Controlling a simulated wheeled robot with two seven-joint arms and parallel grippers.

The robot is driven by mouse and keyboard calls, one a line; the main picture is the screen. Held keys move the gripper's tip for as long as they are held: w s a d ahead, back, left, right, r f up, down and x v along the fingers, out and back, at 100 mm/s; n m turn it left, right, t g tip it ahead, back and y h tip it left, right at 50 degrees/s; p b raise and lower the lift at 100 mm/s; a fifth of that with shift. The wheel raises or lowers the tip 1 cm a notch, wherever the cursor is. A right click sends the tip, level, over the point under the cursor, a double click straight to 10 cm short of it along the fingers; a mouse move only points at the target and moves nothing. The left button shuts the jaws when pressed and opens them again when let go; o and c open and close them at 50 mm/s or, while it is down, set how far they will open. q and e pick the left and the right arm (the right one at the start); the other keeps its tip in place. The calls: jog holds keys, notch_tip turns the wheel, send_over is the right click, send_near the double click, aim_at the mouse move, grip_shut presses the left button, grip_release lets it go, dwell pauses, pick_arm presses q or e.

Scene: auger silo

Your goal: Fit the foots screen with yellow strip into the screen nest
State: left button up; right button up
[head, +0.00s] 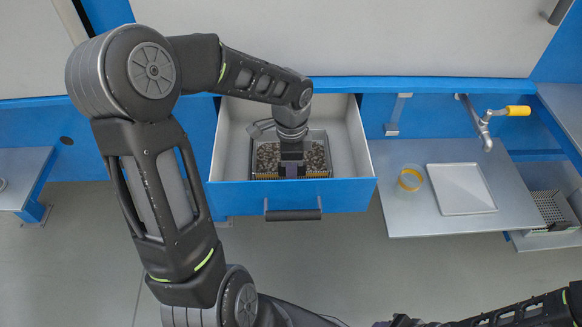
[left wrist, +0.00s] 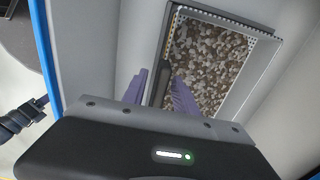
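A rectangular screen (left wrist: 215,62) full of brown chunks sits in the open drawer. It has perforated pale rims and a yellow strip (left wrist: 171,45) along one edge. In the head view the screen (head: 318,155) is partly hidden under my left gripper (head: 291,172), and its yellow strip (head: 318,174) faces the drawer front. In the left wrist view the two purple fingers of my left gripper (left wrist: 160,92) are apart, near the strip edge, with a dark grey wall showing between them. I cannot tell whether they touch it. My right gripper (head: 385,323) is barely in view at the bottom edge.
The blue-fronted drawer (head: 340,197) has a black handle. On the right, a steel shelf (head: 400,215) holds a shallow pale tray (head: 461,189) and a clear cup with a yellow band (head: 410,180). A tap with a yellow lever (head: 518,111) is above; a perforated basket (head: 549,207) is far right.

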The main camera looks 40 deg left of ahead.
pick_arm(q)
notch_tip(320, 180, up, 8)
jog(key=p, duration=0.1)
jog(key=shift+w+a+f+p, duration=0.15)
jog(key=shift+w+a+p, duration=0.1)
jog(key=shift+w+p, duration=0.1)
dwell(0.7)
